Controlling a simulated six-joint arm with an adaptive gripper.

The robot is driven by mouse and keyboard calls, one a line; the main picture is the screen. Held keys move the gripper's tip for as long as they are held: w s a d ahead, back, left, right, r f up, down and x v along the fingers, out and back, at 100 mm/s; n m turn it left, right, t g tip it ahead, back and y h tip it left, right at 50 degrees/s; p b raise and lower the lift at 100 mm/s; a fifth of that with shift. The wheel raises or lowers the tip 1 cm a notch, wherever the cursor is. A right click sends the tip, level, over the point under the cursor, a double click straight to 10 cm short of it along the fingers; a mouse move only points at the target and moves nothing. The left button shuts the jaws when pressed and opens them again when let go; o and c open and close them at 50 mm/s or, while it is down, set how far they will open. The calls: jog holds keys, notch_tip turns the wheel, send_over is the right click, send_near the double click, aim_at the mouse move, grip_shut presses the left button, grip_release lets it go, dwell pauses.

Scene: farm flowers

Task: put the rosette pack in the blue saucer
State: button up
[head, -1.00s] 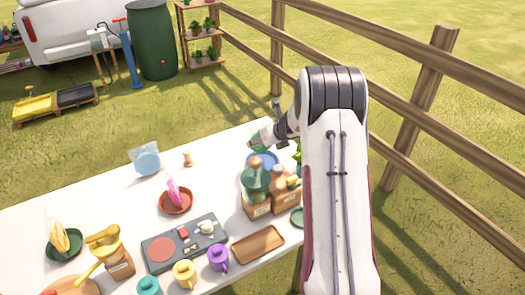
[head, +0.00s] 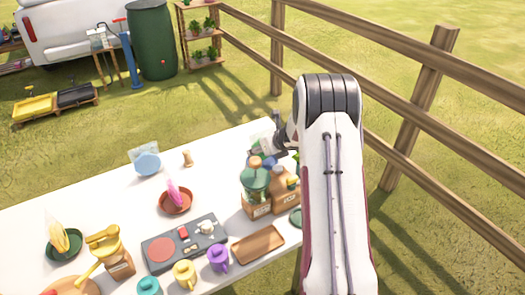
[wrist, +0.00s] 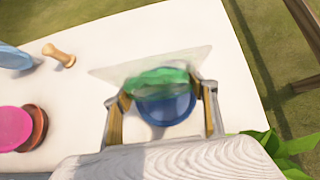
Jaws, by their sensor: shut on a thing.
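The rosette pack, a clear wrapper with a green rosette (wrist: 155,77), is between the fingers of my gripper (wrist: 163,92) in the wrist view. My gripper is shut on it. The dark blue saucer (wrist: 168,112) shows just below and behind the green part; I cannot tell whether the pack touches it. In the head view, the pack (head: 262,145) and my gripper (head: 277,142) are at the far right of the white table. The saucer there is mostly hidden by the pack and gripper.
A wooden peg (head: 187,158), a light blue item in clear wrap (head: 147,163) and a red saucer (head: 176,207) with a pink item lie left. Green leaves (wrist: 280,148) are close at right.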

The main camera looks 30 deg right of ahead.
jog(key=shift+f, duration=0.55)
jog(key=shift+f, duration=0.15)
jog(key=o, duration=1)
jog(key=shift+c, duration=0.2)
jog(key=shift+r, duration=0.2)
jog(key=shift+s+r, duration=0.4)
jog(key=v, duration=1)
jog(key=shift+s+r, duration=0.25)
jog(key=shift+s, duration=0.05)
